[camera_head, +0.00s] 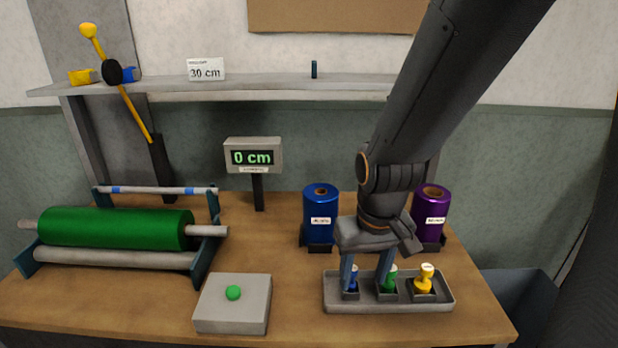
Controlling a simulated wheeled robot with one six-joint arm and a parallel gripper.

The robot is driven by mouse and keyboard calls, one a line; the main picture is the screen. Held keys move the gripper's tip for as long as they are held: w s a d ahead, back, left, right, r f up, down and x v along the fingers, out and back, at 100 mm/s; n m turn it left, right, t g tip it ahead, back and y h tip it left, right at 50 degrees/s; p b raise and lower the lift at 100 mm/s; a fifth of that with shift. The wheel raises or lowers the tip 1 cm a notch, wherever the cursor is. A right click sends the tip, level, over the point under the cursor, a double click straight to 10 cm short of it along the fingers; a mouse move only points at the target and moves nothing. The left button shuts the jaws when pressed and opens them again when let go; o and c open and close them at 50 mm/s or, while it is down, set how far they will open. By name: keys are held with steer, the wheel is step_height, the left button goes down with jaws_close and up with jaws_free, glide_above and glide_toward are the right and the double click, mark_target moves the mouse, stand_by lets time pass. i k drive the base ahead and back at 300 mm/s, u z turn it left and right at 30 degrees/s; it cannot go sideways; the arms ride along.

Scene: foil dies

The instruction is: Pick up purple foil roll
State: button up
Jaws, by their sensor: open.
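The purple foil roll (431,213) stands upright in a dark holder at the back right of the table. My arm comes down from the upper right and passes just left of the roll. My gripper (367,288) is open and points down over the grey tray (333,294), in front and to the left of the purple roll. Its two fingers are near the blue die (351,282) and the green die (391,277). I cannot tell whether they touch these. The gripper does not touch the purple roll.
A blue foil roll (320,213) stands left of my arm. A yellow die (425,279) sits in the tray's right slot. A green roll (115,227) lies on a stand at left. A button box (234,310) and a display (253,156) are on the table.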

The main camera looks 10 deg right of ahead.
mark_target(431, 202)
steer(key=u, duration=0.05)
steer(key=k, duration=1.15)
steer(key=z, duration=0.9)
steer(key=i, duration=1.15)
steer(key=u, duration=0.45)
